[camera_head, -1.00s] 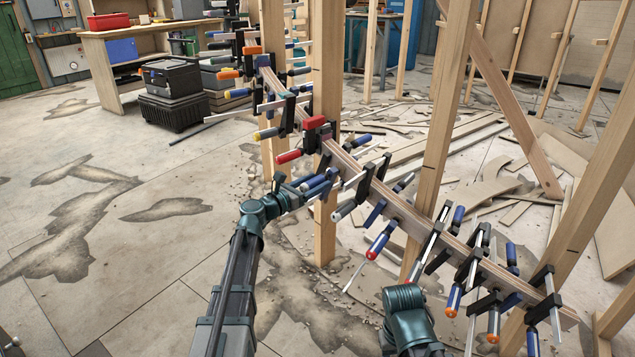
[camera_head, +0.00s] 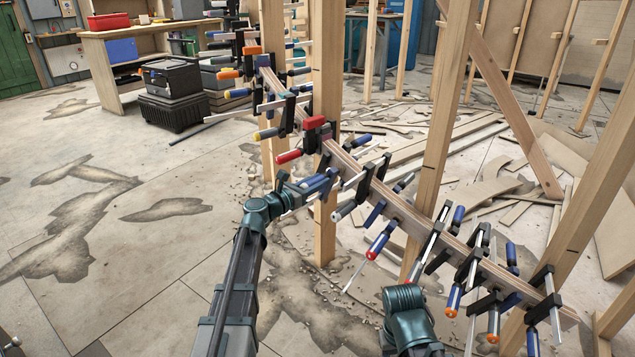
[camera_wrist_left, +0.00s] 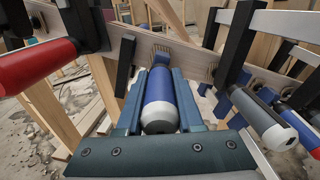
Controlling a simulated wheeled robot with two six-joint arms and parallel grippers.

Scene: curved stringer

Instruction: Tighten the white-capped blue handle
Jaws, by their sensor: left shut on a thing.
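The white-capped blue handle (camera_wrist_left: 160,98) lies between the two blue fingers of my left gripper (camera_wrist_left: 158,95) in the left wrist view. Its pale cap faces the wrist camera. The fingers are shut on it, one along each side. In the head view my left gripper (camera_head: 316,184) reaches from the left to this handle, beside the curved wooden stringer (camera_head: 402,208); the fingers and handle are small and partly overlap there. My right arm shows at the bottom, but its gripper is out of view.
Many clamps line the stringer. Wooden posts (camera_head: 326,120) stand close by. Open floor (camera_head: 140,270) lies to the left.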

